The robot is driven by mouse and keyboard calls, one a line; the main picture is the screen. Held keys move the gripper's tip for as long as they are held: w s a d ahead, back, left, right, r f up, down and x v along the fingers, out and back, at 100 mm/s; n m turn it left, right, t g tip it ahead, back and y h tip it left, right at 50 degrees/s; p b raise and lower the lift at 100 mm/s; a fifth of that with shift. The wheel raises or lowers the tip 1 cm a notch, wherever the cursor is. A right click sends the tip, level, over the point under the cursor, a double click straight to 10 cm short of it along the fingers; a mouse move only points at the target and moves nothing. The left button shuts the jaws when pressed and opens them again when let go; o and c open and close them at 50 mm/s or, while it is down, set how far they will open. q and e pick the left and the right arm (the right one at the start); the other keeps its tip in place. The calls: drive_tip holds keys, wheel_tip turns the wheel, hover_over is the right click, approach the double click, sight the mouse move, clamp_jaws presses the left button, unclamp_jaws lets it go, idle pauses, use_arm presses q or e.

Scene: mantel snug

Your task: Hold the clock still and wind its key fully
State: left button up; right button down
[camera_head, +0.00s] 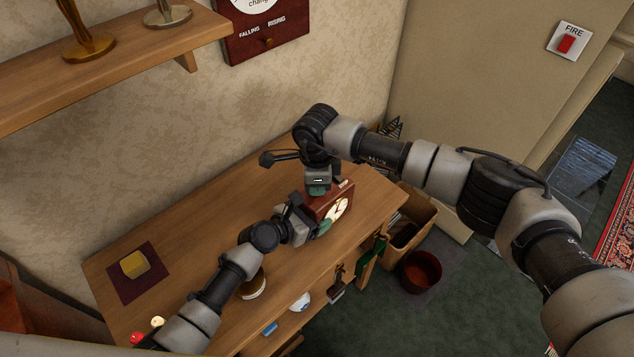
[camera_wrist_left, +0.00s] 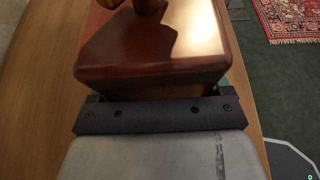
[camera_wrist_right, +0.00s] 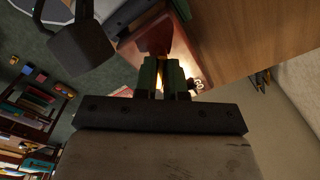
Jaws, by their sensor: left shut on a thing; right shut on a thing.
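The clock (camera_head: 322,202) is a reddish-brown wooden box with a pale round face (camera_head: 337,209), standing on the wooden table top. My left gripper (camera_head: 309,217) is shut on its body from the left end. My right gripper (camera_head: 318,188) reaches down behind the clock. In the right wrist view its green-padded fingers (camera_wrist_right: 160,78) are closed together at the clock's back, with a little brass of the key between them. The key is hidden in the head view.
A yellow block (camera_head: 134,264) on a dark mat (camera_head: 121,287) lies at the table's left. A jar (camera_head: 252,285) stands near the left forearm. A wooden bin (camera_head: 418,212) and a red bucket (camera_head: 420,271) stand on the floor at the right. A shelf (camera_head: 120,62) overhangs the upper left.

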drive_tip(key=m, duration=0.5)
drive_tip(key=shift+m, duration=0.4)
drive_tip(key=m, duration=1.1)
drive_tip(key=shift+w+m, duration=0.1)
drive_tip(key=shift+m, duration=0.2)
drive_tip(key=m, duration=0.5)
drive_tip(key=shift+m, duration=0.3)
drive_tip(key=m, duration=1.2)
drive_tip(key=shift+m, duration=0.3)
drive_tip(key=m, duration=0.5)
drive_tip(key=shift+a+m, duration=0.25)
drive_tip(key=shift+m, duration=0.85)
drive_tip(key=shift+r+m, duration=0.1)
drive_tip(key=shift+m, duration=0.9)
drive_tip(key=shift+d+m, duration=0.1)
drive_tip(key=shift+m, duration=0.4)
drive_tip(key=shift+d, duration=0.15)
drive_tip(key=c, duration=1.2)
unclamp_jaws()
